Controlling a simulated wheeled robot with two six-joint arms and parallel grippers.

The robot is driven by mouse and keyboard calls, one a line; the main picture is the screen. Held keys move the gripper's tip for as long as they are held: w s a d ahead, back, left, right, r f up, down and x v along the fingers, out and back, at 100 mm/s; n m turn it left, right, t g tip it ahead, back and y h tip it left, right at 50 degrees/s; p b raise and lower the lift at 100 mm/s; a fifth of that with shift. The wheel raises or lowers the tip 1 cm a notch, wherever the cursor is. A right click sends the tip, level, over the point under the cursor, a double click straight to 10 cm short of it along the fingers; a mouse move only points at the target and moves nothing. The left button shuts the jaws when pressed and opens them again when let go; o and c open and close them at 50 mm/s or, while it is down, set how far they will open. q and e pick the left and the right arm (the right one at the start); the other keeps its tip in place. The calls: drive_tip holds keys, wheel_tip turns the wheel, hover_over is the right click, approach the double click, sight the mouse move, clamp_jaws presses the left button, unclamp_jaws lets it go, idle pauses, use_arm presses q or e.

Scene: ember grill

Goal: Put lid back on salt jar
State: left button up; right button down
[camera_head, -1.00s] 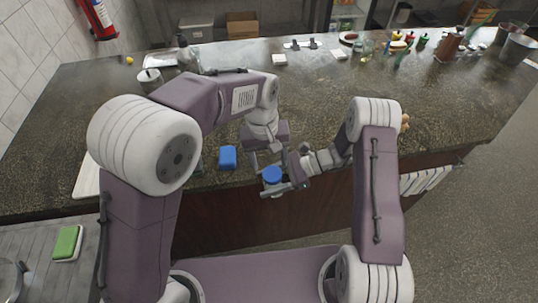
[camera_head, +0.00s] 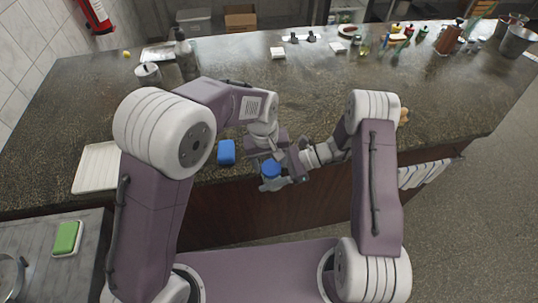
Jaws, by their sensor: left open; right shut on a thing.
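A round blue piece, which looks like the salt jar's lid (camera_head: 271,168), is at the tips of my two grippers, over the counter's front edge. Something pale shows just under it, too small to tell whether it is the jar. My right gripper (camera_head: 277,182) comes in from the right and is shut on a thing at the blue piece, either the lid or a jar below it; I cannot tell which. My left gripper (camera_head: 267,157) is open, pointing down right at the top of the blue piece. Whether its fingers touch the piece is hidden.
A blue block (camera_head: 226,152) lies on the counter (camera_head: 330,95) left of the grippers. A pale board (camera_head: 97,168) lies further left. A green sponge (camera_head: 67,238) is on the lower left surface. Bottles and pots stand at the back right. The counter's middle is mostly clear.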

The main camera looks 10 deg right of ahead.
use_arm(q)
drive_tip(key=shift+f, duration=0.4)
drive_tip(key=c, duration=1.3)
drive_tip(key=o, duration=1.7)
drive_tip(key=shift+d, duration=0.1)
drive_tip(key=shift+c, duration=0.2)
wheel_tip(320, 180, up, 12)
drive_tip(key=a, duration=0.1)
drive_tip(key=shift+s+a, duration=0.2)
